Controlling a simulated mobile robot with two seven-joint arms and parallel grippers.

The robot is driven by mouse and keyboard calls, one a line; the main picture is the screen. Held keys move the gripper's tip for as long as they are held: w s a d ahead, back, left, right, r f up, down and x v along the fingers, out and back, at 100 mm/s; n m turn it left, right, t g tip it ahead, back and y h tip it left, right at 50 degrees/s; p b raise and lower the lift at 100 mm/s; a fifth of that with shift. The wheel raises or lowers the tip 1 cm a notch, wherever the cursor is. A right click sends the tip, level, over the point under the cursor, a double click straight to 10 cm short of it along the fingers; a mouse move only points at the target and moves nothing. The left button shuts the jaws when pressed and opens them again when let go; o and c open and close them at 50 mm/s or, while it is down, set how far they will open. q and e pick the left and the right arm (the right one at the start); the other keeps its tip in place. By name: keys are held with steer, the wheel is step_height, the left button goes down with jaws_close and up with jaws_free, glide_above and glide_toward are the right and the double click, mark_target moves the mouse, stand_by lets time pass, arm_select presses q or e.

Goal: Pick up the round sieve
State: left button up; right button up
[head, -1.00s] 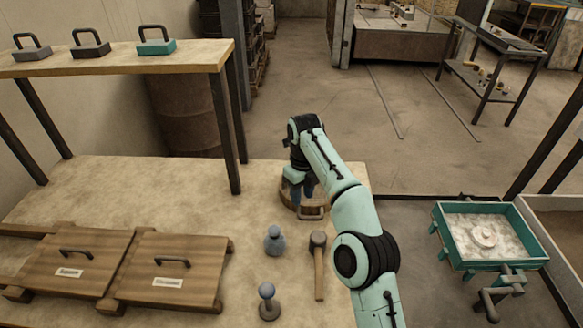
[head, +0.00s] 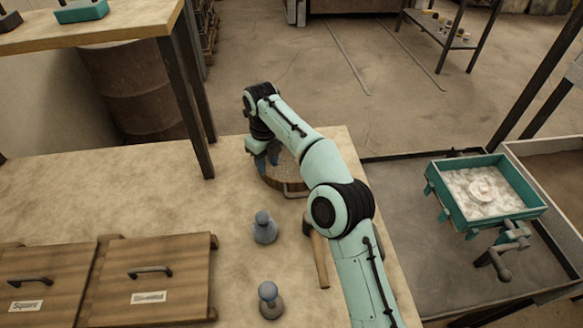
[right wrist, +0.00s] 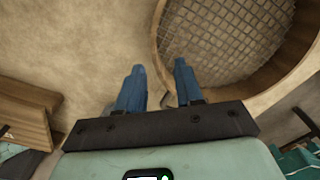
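The round sieve (head: 290,175) has a wooden rim and a wire mesh and lies on the table near its far right edge, partly hidden by my right arm. In the right wrist view the sieve (right wrist: 225,40) fills the upper right. My right gripper (head: 267,163) is over the left part of the sieve's rim. In the right wrist view the blue fingers of my right gripper (right wrist: 159,66) are apart, with the rim showing between their tips. I cannot tell how far above the rim they are. My left gripper is not in view.
Two grey-blue knobbed tools (head: 265,228) and a hammer (head: 318,255) stand or lie nearer on the table. Lidded wooden boxes (head: 150,285) are at the left. A raised shelf (head: 130,30) stands at the back left. A teal tray (head: 485,190) is at the right.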

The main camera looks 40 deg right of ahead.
step_height(320, 180, down, 5)
steer(key=shift+w+f+b, duration=0.1)
steer(key=shift+f+b, duration=0.05)
steer(key=shift+b, duration=0.85)
steer(key=shift+a, duration=0.1)
jaws_close()
